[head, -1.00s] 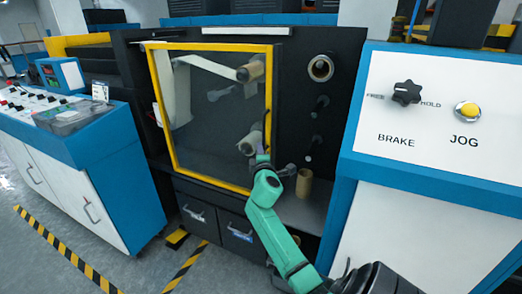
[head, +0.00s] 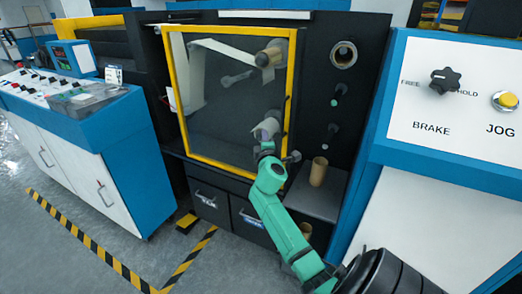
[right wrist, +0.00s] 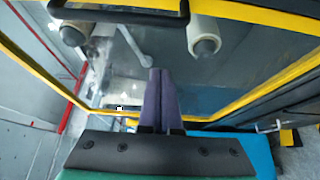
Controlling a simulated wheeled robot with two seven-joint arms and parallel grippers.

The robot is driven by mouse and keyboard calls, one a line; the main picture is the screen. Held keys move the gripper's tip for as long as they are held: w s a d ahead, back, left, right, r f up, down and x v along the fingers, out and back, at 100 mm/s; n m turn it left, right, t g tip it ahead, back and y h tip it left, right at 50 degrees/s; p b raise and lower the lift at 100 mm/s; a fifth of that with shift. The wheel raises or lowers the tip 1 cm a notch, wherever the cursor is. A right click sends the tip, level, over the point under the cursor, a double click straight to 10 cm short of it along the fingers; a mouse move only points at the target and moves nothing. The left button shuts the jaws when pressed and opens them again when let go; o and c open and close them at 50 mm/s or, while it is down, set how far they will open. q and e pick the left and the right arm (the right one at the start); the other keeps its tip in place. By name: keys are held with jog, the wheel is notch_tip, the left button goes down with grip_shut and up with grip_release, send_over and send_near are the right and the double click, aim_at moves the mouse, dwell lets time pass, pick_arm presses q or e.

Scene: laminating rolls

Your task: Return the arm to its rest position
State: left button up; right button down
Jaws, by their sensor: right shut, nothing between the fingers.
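My right arm (head: 275,205) is green and reaches up from the bottom of the head view. Its gripper (head: 267,140) is in front of the lower right part of the yellow-framed clear door (head: 215,168) of the black machine. In the right wrist view the two purple-grey fingers (right wrist: 160,75) are pressed together with nothing between them. The door's dark handle bar (right wrist: 118,13) shows at the top of that view, apart from the fingertips. The door looks closed. My left gripper is not in view.
Behind the door are an upper roll (head: 268,57) and a lower roll (head: 265,129). A brown cardboard core (head: 318,172) stands on the shelf right of my arm. A BRAKE and JOG panel (head: 455,110) is at right, and a blue-white console (head: 80,150) at left.

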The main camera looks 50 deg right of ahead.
jog(key=v, duration=0.9)
jog(key=shift+s+d, duration=0.35)
jog(key=shift+s, duration=0.1)
